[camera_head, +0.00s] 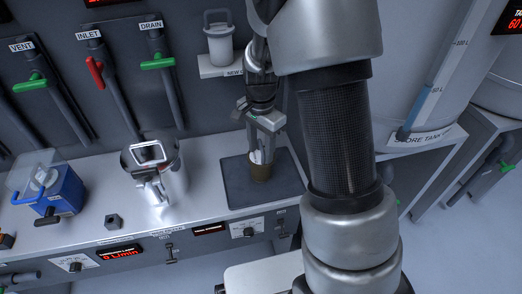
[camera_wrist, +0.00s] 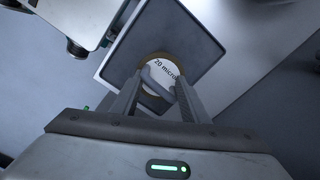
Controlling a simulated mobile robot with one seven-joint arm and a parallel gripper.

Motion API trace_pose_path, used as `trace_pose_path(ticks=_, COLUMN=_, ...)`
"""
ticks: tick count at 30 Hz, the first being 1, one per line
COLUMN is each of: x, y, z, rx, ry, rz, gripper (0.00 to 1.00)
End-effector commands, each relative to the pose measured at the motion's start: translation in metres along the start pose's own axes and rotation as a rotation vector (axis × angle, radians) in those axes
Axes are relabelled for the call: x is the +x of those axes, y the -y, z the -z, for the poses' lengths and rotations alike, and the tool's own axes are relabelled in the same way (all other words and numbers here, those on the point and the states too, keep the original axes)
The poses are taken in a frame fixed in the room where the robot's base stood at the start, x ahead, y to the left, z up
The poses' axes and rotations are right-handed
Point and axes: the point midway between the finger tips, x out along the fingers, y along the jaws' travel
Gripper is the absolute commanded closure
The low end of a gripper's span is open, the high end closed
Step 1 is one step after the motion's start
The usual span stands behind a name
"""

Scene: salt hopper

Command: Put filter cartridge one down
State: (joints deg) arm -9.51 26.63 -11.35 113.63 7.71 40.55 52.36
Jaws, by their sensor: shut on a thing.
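In the wrist view the cartridge (camera_wrist: 149,62) has a tan rim and a white top marked "20 micro". The fingers (camera_wrist: 157,92) cross its top, on its handle or upper part. The mat (camera_wrist: 190,33) lies beneath it. I cannot tell whether the cartridge's underside touches the mat.
A metal housing (camera_head: 160,180) stands left of the mat. A blue box (camera_head: 60,190) is farther left. Another pale cartridge (camera_head: 219,45) sits on a wall shelf marked "NEW". Wall levers read VENT, INLET and DRAIN. The left part of the mat is clear.

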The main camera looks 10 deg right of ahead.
Motion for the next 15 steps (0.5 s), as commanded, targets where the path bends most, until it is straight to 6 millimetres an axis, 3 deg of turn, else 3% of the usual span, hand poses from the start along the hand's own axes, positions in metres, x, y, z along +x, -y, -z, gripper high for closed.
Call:
trace_pose_path(ticks=11, x=0.0061, y=0.0, z=0.0003, rx=0.0, ry=0.0, rz=0.001, gripper=0.91)
trace_pose_path(ticks=12, x=0.0049, y=-0.0001, z=0.0002, rx=0.0, ry=0.0, rz=0.0, gripper=0.52)
trace_pose_path(ticks=15, x=0.0049, y=-0.0001, z=0.0002, rx=0.0, ry=0.0, rz=0.0, gripper=0.4)
